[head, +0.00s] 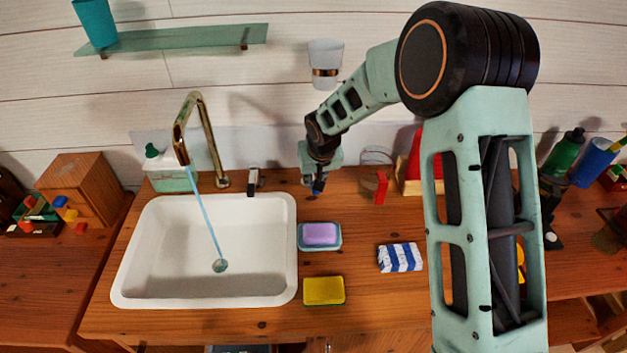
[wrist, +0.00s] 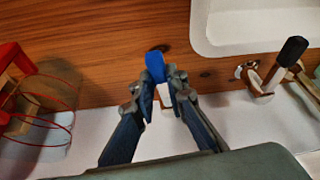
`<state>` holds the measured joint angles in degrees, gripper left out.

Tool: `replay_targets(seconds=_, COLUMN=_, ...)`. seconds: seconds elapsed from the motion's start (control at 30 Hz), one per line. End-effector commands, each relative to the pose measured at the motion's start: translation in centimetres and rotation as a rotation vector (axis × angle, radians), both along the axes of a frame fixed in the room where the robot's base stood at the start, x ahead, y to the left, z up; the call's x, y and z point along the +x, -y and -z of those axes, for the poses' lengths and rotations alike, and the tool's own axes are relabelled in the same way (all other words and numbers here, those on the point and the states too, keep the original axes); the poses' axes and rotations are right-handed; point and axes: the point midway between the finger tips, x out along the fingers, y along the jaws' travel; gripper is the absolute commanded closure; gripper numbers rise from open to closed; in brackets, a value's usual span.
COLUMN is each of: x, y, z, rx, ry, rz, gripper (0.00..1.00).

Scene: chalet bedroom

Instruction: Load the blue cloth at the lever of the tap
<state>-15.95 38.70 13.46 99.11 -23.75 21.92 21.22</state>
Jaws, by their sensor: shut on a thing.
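My gripper (head: 318,184) is at the back of the wooden counter, right of the tap lever. In the wrist view my gripper (wrist: 160,88) is shut on a small blue thing (wrist: 155,66) with a white part (wrist: 165,96) between the fingers; I cannot tell whether it is cloth. The lever (head: 252,181) has a dark handle and stands apart from my gripper; it also shows in the wrist view (wrist: 289,55). The brass tap (head: 208,135) runs water into the sink. A folded blue-and-white striped cloth (head: 400,257) lies on the counter.
The white sink (head: 125,267) is left of my gripper. A purple soap (head: 320,233) on a dish and a yellow sponge (head: 324,290) lie beside it. A glass shelf (head: 180,39) hangs above.

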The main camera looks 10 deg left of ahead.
Motion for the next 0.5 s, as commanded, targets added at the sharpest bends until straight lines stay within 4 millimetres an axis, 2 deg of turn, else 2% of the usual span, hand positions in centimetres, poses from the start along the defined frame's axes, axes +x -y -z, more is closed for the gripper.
replay_targets(seconds=0.03, x=0.01, y=0.02, z=0.00, rx=0.000, ry=0.000, rz=0.000, gripper=1.00)
replay_targets(seconds=0.07, x=0.00, y=0.01, z=0.00, rx=0.000, ry=0.000, rz=0.000, gripper=0.86)
replay_targets(seconds=0.2, x=0.00, y=0.01, z=0.00, rx=0.000, ry=0.000, rz=0.000, gripper=0.71)
replay_targets(seconds=0.5, x=-0.01, y=0.00, z=-0.08, rx=0.000, ry=0.000, rz=0.001, gripper=0.70)
